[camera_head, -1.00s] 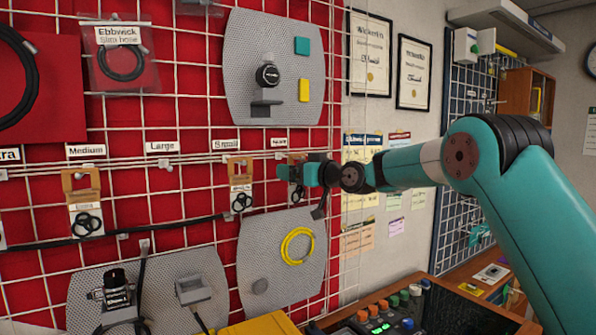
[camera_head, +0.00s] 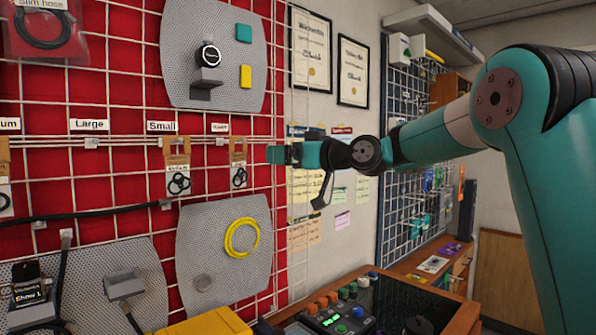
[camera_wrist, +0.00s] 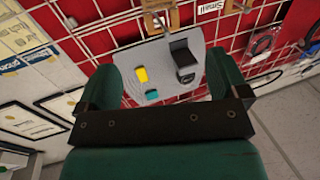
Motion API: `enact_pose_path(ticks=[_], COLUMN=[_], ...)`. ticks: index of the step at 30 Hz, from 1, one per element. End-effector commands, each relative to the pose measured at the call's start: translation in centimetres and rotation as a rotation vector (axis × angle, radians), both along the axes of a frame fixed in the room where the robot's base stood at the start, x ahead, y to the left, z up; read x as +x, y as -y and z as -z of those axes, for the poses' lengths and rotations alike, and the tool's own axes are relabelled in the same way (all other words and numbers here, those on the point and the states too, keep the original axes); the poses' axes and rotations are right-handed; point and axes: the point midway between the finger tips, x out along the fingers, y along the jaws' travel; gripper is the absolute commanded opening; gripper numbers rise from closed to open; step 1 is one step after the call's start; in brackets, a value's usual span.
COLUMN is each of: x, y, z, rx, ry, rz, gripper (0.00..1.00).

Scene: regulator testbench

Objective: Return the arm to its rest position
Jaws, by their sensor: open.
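My teal arm reaches in from the right in the head view. My gripper (camera_head: 277,154) is at the arm's left end, in front of the right edge of the red wire-grid wall (camera_head: 130,185). In the wrist view, my gripper (camera_wrist: 168,88) shows two green fingers spread apart with nothing between them. Beyond them is a grey perforated panel (camera_wrist: 205,50) with a yellow block (camera_wrist: 141,75), a teal block and a black gauge. A small card with black rings (camera_head: 238,172) hangs just left of my gripper, apart from it.
A bench with a control box of coloured knobs (camera_head: 340,312) stands below my arm. A yellow box (camera_head: 208,323) is at the bottom. Framed certificates (camera_head: 311,50) hang on the wall behind.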

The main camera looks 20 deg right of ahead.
Motion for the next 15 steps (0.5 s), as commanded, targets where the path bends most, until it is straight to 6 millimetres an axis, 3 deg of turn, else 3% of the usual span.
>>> enact_pose_path(ticks=[4, 10, 13, 15], x=[-1.5, -2.0, -2.4, -3.3], y=[1.0, 1.3, 0.4, -1.4], z=[0.2, 0.0, 0.4, 1.6], rx=[0.000, 0.000, -0.005, -0.019], ry=[0.000, -0.001, -0.026, -0.087], rz=[0.001, -0.001, -0.013, -0.035], gripper=[0.93, 0.93, 0.93, 0.93])
